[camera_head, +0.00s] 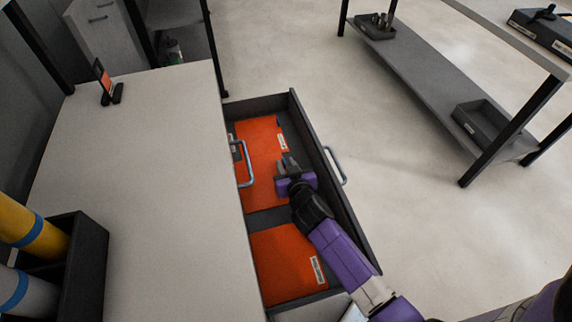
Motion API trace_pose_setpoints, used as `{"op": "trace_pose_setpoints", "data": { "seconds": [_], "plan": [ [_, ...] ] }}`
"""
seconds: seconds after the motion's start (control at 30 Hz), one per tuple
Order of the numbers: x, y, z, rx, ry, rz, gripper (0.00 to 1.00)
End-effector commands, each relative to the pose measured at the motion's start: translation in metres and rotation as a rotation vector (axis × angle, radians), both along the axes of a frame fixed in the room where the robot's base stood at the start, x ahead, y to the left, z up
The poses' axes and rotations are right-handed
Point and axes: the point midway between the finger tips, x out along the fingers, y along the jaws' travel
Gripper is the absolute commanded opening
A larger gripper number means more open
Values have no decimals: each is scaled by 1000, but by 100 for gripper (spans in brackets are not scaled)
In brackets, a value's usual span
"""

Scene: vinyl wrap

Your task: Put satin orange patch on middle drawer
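An open grey drawer (322,146) holds orange sheets in two compartments. One orange patch (259,150) lies in the far compartment with a white label near its upper right corner. Another orange patch (284,258) lies in the near compartment, also with a white label. Their finish, satin or otherwise, cannot be told apart here. My gripper (287,163) is over the right side of the far compartment, with its fingers by that patch's right edge. The fingers are small and partly hidden by my wrist. I cannot tell whether they are open or touch the patch.
A metal handle (241,164) on the cabinet front overhangs the drawer's left part. The drawer's own handle (336,166) is outside its front. The pale worktop (160,195) carries a dark box of rolls (85,268) and a small sample stand (106,84). A shelf table (425,75) stands beyond clear floor.

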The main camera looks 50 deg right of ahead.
Motion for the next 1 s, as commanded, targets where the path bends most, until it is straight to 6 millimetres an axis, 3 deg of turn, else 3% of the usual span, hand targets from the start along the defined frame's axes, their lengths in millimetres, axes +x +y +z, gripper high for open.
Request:
{"op": "trace_pose_setpoints", "data": {
  "seconds": [0.27,0.7,1.0],
  "plan": [
    [-9,6,4,0,1,0,26],
    [-73,49,36,1,1,0,26],
    [-91,62,46,1,-2,1,26]
  ]
}}
